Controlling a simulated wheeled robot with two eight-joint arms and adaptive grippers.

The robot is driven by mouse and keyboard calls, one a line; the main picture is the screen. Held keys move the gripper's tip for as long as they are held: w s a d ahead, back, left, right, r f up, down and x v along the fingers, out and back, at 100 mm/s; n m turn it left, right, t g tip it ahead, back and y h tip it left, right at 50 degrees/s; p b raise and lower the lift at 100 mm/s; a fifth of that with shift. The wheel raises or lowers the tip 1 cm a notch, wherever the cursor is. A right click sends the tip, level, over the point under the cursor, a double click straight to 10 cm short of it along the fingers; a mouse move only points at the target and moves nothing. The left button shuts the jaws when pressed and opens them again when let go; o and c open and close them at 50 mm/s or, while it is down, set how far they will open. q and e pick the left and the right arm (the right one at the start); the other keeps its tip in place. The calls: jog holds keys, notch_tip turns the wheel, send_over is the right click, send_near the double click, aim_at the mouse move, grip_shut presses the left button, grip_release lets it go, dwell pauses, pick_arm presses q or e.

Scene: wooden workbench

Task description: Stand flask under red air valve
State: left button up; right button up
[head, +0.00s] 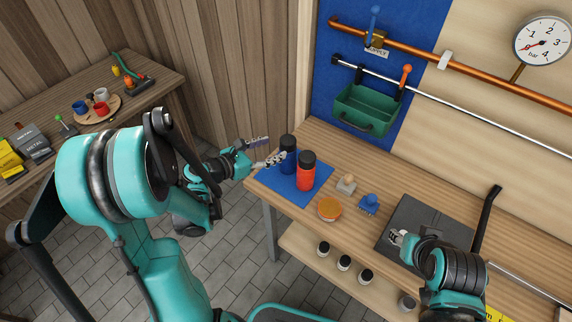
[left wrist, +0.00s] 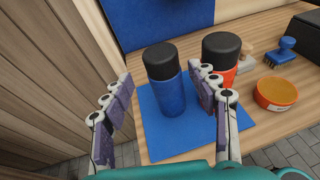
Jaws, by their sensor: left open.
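A blue flask (head: 288,155) with a black cap stands upright on a blue mat (head: 277,186) at the bench's left end. A red-orange flask (head: 306,172) with a black cap stands to its right. My left gripper (head: 268,150) is open at the blue flask. In the left wrist view its fingers (left wrist: 164,84) spread either side of the blue flask (left wrist: 166,100), with the right finger between the two flasks. A red-orange valve handle (head: 406,74) sits on the thin steel pipe on the wall. My right gripper (head: 398,238) is over a dark grey slab; its jaws are unclear.
A green bin (head: 366,108) hangs below the steel pipe. A blue valve handle (head: 374,24) and a gauge (head: 542,42) are on the copper pipe. An orange-lidded tub (head: 329,208), a stamp-like block (head: 346,184) and a blue brush (head: 369,203) stand right of the mat.

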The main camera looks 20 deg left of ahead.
aim_at(281, 146)
pick_arm(q)
jog(key=b+x, duration=0.2)
jog(key=x, duration=0.5)
jog(key=shift+s+f, duration=0.1)
jog(key=shift+f, duration=0.05)
jog(key=shift+w+d, duration=0.15)
jog(key=shift+w, duration=0.2)
jog(key=shift+c, duration=0.2)
grip_shut()
